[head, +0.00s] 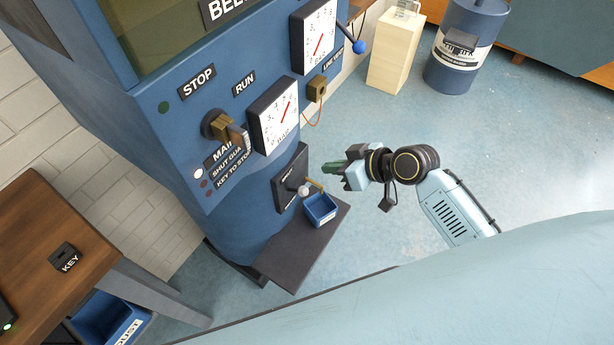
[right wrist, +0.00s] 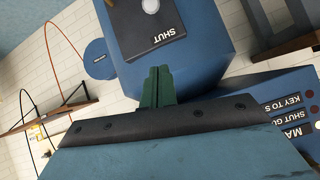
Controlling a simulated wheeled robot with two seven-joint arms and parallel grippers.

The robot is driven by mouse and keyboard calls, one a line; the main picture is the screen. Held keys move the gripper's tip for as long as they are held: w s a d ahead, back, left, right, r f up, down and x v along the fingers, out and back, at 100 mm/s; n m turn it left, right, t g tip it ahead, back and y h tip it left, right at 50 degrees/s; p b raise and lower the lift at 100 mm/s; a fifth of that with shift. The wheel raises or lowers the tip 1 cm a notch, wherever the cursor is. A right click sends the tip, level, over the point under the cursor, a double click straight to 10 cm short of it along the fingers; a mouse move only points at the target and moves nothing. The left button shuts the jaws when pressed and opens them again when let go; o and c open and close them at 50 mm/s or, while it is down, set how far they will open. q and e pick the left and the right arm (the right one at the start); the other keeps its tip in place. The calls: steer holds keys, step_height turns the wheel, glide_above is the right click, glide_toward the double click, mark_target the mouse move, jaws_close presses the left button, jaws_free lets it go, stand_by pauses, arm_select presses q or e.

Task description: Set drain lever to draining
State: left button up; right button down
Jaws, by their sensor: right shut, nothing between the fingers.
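The drain lever's dark plate (head: 290,172) is on the lower front of the blue machine. A pale grey ball knob (head: 304,191) stands out at its lower part. In the right wrist view the plate (right wrist: 135,30) reads SHUT, and the knob (right wrist: 150,6) is just above that word at the top edge. The plate's other lettering is too small to read. My right gripper (head: 326,167) is to the right of the plate, apart from the knob. Its green fingers (right wrist: 158,72) are shut and empty, pointing toward the machine. My left gripper is out of view.
A small blue tray (head: 320,210) sits on a dark shelf (head: 292,262) just below the lever. A key switch (head: 222,128), dials (head: 275,115) and a blue-knobbed lever (head: 359,47) are higher on the machine.

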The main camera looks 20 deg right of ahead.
steer(key=shift+f, duration=0.1)
steer(key=b, duration=0.2)
glide_above(307, 189)
steer(key=w, duration=0.2)
steer(key=f, duration=0.6)
steer(key=shift+a+f, duration=0.15)
steer(key=shift+a, duration=0.15)
steer(key=shift+s+d+f, duration=0.15)
steer(key=shift+s+f, duration=0.2)
steer(key=shift+f, duration=0.25)
steer(key=shift+s+d+f, duration=0.1)
steer(key=shift+s+f, duration=0.25)
steer(key=shift+f, duration=0.2)
steer(key=shift+s+d+f, duration=0.1)
steer(key=shift+s+f, duration=0.2)
steer(key=shift+f, duration=0.25)
steer(key=shift+b, duration=0.3)
